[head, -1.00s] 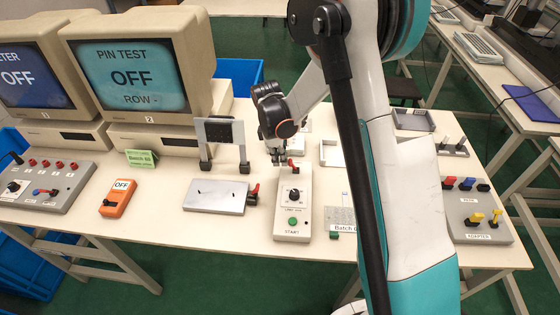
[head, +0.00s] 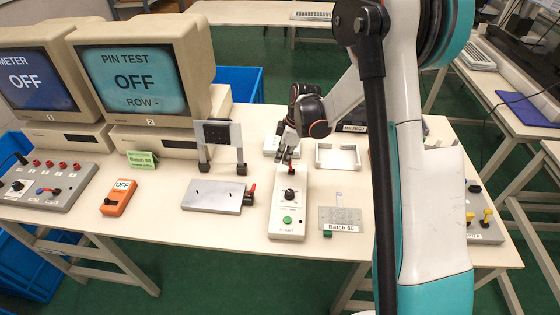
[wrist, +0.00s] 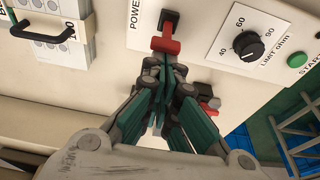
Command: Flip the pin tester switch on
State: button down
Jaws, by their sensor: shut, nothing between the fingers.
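The pin tester (head: 290,222) is a long pale box with a dark knob and a green START button; it also shows in the wrist view (wrist: 205,28). Its red POWER switch (wrist: 166,40) sits in a dark slot at the box's far end. The switch is mostly hidden behind my gripper in the head view. My gripper (head: 288,158) is shut and empty, with its fingertips (wrist: 168,64) right at the red lever; whether they touch it I cannot tell. The PIN TEST monitor (head: 132,78) reads OFF.
A metal fixture (head: 212,196) with a red-and-black lever stands left of the tester. A Batch 60 plate (head: 340,217) lies to its right, with a pale tray (head: 338,156) behind. An orange OFF handset (head: 119,198) lies further left.

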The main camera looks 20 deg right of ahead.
jog(key=shift+s+d+r+t+y, duration=0.15)
jog(key=shift+s+d+t+y, duration=0.15)
jog(key=shift+d+y, duration=0.3)
jog(key=shift+s+d+r, duration=0.2)
jog(key=shift+s+d, duration=0.05)
jog(key=shift+d, duration=0.5)
jog(key=shift+r, duration=0.8)
jog(key=shift+a, duration=0.1)
